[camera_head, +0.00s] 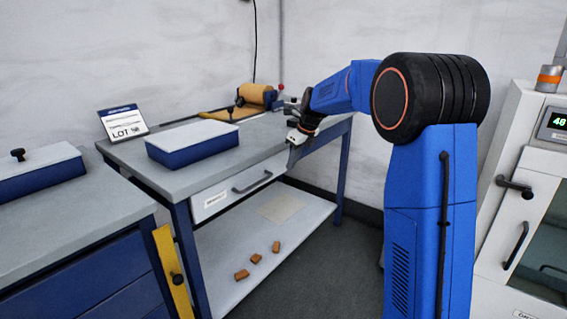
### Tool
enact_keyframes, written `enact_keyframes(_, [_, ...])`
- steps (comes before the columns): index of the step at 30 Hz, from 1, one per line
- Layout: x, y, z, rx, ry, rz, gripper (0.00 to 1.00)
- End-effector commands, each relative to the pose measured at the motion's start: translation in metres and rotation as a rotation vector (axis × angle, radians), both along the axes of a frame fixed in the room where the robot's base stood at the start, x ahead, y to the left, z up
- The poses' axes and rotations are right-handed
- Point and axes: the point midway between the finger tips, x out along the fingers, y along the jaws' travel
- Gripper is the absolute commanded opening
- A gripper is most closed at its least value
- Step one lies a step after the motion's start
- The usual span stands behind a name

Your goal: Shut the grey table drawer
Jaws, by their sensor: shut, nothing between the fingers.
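The grey table drawer (222,194) sits under the front edge of the grey worktable (216,160). Its light front has a white label at the left and a dark bar handle (252,182). The front looks close to flush with the table's edge; I cannot tell whether a small gap is left. My gripper (292,158) is shut and empty, pointing down at the right end of the drawer front. Whether it touches the drawer I cannot tell. It hides the drawer's right end.
A blue box with a pale lid (190,147), a LOT sign (122,123) and a copper-coloured roll (257,94) stand on the table. Several small brown blocks (255,258) lie on the lower shelf (225,248). A white machine (520,210) stands at right. Floor before the table is clear.

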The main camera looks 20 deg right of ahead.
Motion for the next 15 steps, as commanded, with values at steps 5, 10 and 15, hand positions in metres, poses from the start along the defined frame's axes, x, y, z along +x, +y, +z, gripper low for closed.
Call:
enact_keyframes(5, [-0.011,-0.008,0.037,-0.001,-0.003,-0.001,0.00])
enact_keyframes(10, [-0.020,-0.014,0.065,-0.002,-0.001,0.000,0.00])
enact_keyframes(15, [-0.027,-0.019,0.083,-0.002,-0.001,0.000,0.00])
